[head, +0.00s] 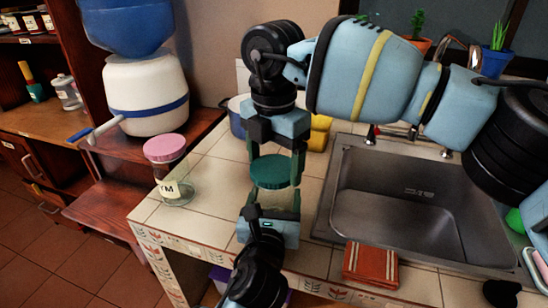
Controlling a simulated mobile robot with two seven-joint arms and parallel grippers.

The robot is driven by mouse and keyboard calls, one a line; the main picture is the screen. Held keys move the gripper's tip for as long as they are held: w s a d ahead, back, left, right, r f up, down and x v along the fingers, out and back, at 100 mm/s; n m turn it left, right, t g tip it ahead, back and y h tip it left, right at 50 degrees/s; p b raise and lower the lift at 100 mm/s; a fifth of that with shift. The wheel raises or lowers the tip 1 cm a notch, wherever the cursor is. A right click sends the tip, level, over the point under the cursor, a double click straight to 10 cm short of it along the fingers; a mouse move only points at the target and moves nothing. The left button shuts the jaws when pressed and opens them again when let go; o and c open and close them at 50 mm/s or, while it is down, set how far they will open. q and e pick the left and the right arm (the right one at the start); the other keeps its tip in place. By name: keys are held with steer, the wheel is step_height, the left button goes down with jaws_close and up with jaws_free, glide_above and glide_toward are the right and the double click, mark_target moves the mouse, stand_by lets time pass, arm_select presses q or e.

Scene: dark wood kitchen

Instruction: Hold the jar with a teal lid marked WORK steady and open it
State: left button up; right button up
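The jar (271,203) is clear glass and stands upright near the counter's edge, left of the sink. Its teal lid (270,172) sits on top. My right gripper (275,163) comes down from above, with one finger on each side of the lid, and looks shut on it. My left gripper (269,212) reaches in from the front, low down, with its fingers on both sides of the glass body, and looks shut on it. The gripper covers the jar's front, so no WORK label can be read.
A pink-lidded jar (167,160), its label ending in YM, stands to the left on the tiles. The steel sink (415,205) is to the right. A brown-red folded cloth (371,264) lies at the front edge. A blue pot (236,118) and a yellow item (320,132) are behind.

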steer(key=c, duration=0.5)
steer(key=shift+o, duration=0.2)
steer(key=n, duration=1.8)
steer(key=shift+r+n, duration=0.1)
steer(key=shift+n, duration=0.2)
steer(key=n, duration=0.4)
steer(key=shift+n, duration=0.3)
steer(key=n, duration=0.4)
steer(key=shift+n, duration=0.3)
steer(key=n, duration=0.4)
steer(key=shift+n, duration=0.3)
steer(key=n, duration=0.3)
steer(key=shift+n, duration=0.4)
steer(key=shift+r, duration=0.15)
steer(key=shift+r, duration=0.75)
